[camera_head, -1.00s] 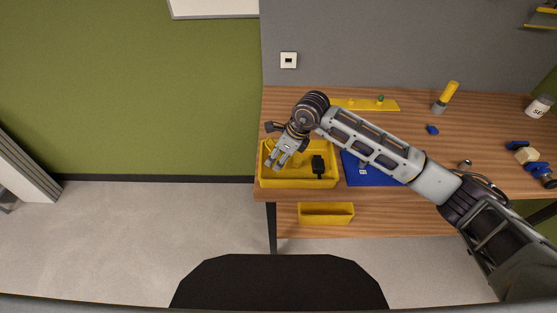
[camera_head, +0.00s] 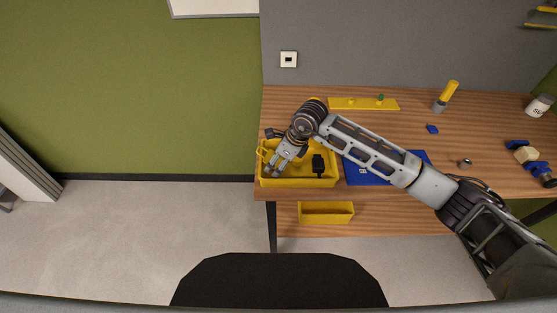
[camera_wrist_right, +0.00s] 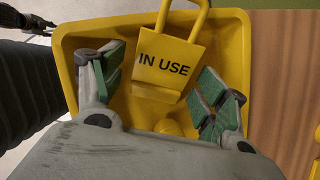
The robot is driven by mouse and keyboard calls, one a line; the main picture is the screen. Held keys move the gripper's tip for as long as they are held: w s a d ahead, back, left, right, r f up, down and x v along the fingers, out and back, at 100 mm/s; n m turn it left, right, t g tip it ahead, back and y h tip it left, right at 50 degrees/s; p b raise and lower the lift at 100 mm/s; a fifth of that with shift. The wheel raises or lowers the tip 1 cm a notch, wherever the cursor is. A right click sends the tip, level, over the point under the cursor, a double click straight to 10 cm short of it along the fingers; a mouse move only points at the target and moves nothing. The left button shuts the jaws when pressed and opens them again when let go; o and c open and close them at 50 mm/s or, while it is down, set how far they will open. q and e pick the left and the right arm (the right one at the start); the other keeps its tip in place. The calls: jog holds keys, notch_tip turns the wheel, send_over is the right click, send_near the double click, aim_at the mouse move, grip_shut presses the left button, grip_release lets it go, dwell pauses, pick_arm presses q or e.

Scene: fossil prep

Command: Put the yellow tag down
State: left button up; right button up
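The yellow tag (camera_wrist_right: 165,62), marked "IN USE" and with a loop at its top, is in the yellow tray (camera_wrist_right: 233,40) in the right wrist view. My right gripper (camera_wrist_right: 160,88) is open, with one green-padded finger on each side of the tag and visible gaps between. The tag looks free of both fingers; whether it lies flat on the tray floor I cannot tell. In the head view my right gripper (camera_head: 273,173) is over the left part of the yellow tray (camera_head: 300,183), and the arm hides part of the tray. My left gripper is not in view.
A black item (camera_head: 318,165) stands in the tray's right part. A blue mat (camera_head: 363,176) lies right of the tray, partly under my arm. A yellow board (camera_head: 362,103) is behind. A yellow-handled tool (camera_head: 447,95) and a white jar (camera_head: 539,105) stand farther right.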

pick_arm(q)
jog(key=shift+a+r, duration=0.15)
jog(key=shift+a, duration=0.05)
pick_arm(e)
jog(key=shift+r, duration=0.1)
jog(key=shift+d+r, duration=0.2)
jog(key=shift+r, duration=0.3)
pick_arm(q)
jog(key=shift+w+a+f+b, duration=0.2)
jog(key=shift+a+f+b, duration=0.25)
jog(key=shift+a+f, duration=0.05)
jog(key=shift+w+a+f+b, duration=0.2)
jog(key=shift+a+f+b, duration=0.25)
pick_arm(e)
jog(key=v, duration=1.1)
